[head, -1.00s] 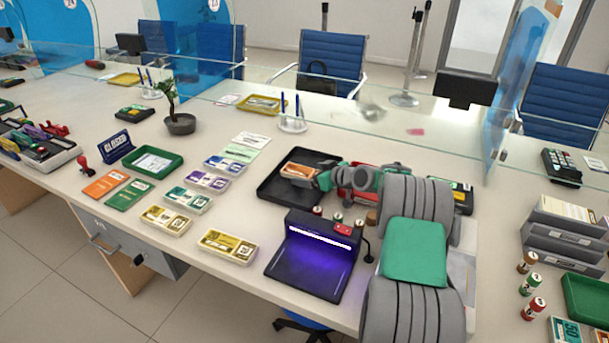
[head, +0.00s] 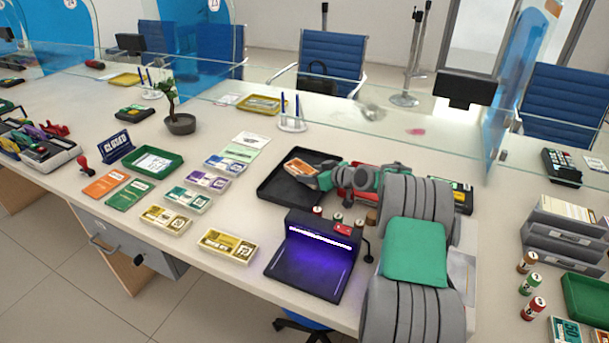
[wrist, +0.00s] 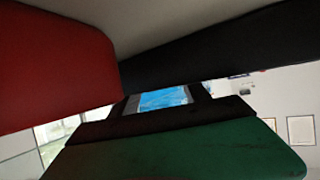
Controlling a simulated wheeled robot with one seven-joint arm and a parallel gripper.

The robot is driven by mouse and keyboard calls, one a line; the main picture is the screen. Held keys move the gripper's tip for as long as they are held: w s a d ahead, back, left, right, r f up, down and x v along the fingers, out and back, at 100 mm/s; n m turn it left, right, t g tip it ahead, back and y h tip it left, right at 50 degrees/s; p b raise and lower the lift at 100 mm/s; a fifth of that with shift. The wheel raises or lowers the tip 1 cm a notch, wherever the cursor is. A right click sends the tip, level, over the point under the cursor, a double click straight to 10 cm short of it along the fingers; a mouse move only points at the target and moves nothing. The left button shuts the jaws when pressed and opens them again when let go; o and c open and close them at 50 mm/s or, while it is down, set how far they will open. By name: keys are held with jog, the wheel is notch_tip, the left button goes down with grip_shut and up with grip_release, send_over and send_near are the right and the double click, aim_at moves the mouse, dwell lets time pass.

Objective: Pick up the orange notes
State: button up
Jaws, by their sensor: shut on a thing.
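The orange notes (head: 299,168) are a small banded bundle at the black tray (head: 268,195). They look tilted and slightly raised over the tray's floor. My gripper (head: 318,178) is shut on their right end, its fingers reaching in from the right. In the wrist view, dark and green surfaces fill most of the picture and the notes cannot be made out. My arm hides the right part of the tray.
A counterfeit lamp unit (head: 311,262) with purple light stands in front of the tray. Purple (head: 207,181), green (head: 186,199) and yellow (head: 227,245) note bundles lie to the left. A pen holder (head: 293,124) stands behind, near the glass screen.

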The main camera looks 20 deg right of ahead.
jog(key=shift+c, duration=1.4)
